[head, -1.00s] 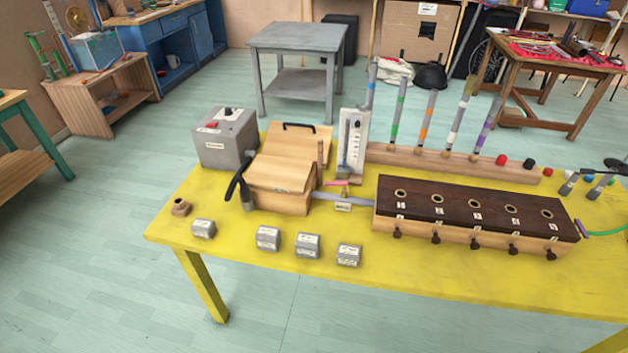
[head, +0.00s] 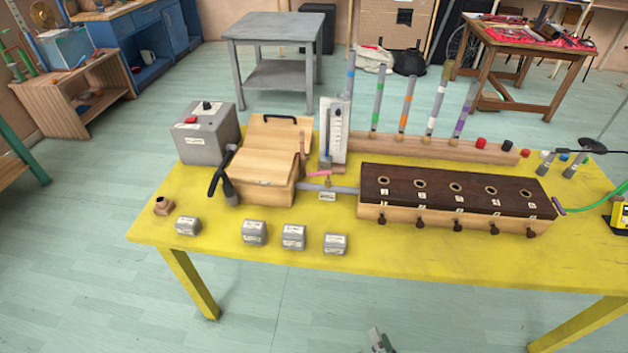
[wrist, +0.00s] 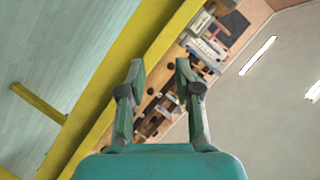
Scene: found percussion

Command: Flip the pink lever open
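The pink lever (head: 326,172) is a small thin bar above the grey pipe (head: 330,188) between the wooden bellows box (head: 265,178) and the dark-topped pipe chest (head: 458,190). It lies nearly level, with a small white label (head: 327,197) below it. My gripper (wrist: 160,70) shows in the wrist view with its two teal fingers apart and nothing between them. The yellow table edge and wooden parts lie beyond the fingers. A small grey piece, probably of my arm, shows at the bottom of the head view, well in front of the table. I cannot pick out the lever in the wrist view.
Several grey labelled blocks (head: 254,232) stand along the near edge of the yellow table (head: 400,262). A white gauge (head: 334,130) stands behind the lever. A rack of striped tubes (head: 430,147) is at the back. The floor before the table is clear.

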